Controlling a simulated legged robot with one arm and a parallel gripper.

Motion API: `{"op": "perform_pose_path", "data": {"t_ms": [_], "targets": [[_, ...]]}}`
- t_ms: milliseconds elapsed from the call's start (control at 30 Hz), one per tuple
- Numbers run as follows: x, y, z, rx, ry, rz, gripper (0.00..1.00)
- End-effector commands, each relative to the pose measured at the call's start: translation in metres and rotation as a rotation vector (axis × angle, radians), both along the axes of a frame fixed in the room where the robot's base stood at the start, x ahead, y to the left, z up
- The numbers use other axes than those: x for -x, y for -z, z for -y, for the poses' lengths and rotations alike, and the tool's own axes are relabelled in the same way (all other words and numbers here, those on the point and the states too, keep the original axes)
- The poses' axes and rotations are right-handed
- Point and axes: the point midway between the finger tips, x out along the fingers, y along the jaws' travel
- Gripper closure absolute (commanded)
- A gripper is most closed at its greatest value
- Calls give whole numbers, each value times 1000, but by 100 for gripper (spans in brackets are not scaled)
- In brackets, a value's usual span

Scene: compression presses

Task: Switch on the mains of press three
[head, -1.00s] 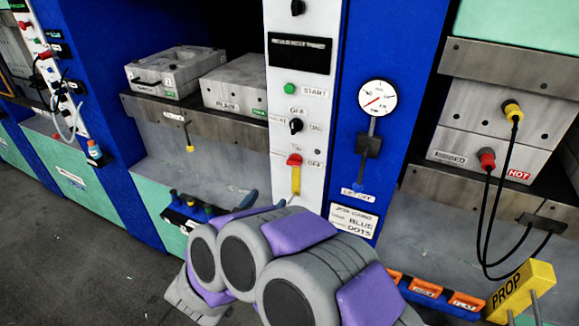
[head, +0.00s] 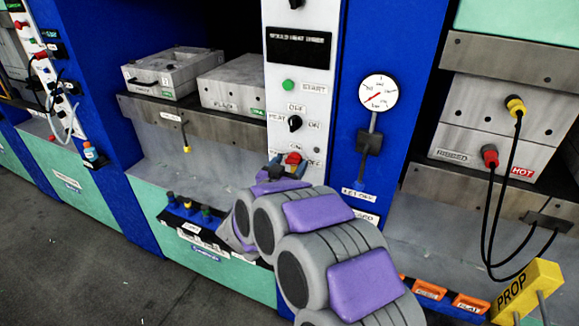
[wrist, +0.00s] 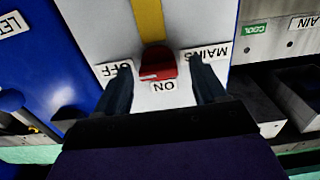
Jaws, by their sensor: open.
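The mains switch on the white control panel has a red part (head: 293,158) with a yellow bar running away from it. In the wrist view the red part (wrist: 158,65) sits between labels reading OFF, ON and MAINS, turned upside down. My gripper (head: 288,168) is at the panel, just in front of the switch, and hides the bar in the head view. In the wrist view my gripper (wrist: 158,75) is open, with one dark finger on each side of the red part. Neither finger visibly touches it. I cannot read the press number.
Above the switch are a black heat knob (head: 295,123) and a green start button (head: 288,85). A gauge (head: 379,92) with a lever (head: 367,142) is on the blue column to the right. A hot mould (head: 497,130) with cables and a yellow prop (head: 525,291) stand further right.

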Motion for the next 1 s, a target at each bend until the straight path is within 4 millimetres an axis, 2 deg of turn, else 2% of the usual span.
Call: {"op": "perform_pose_path", "data": {"t_ms": [367,900,1000], "targets": [[-4,0,1,1,0,0,31],[-4,0,1,2,-1,-1,82],[-4,0,0,2,-1,0,86]]}}
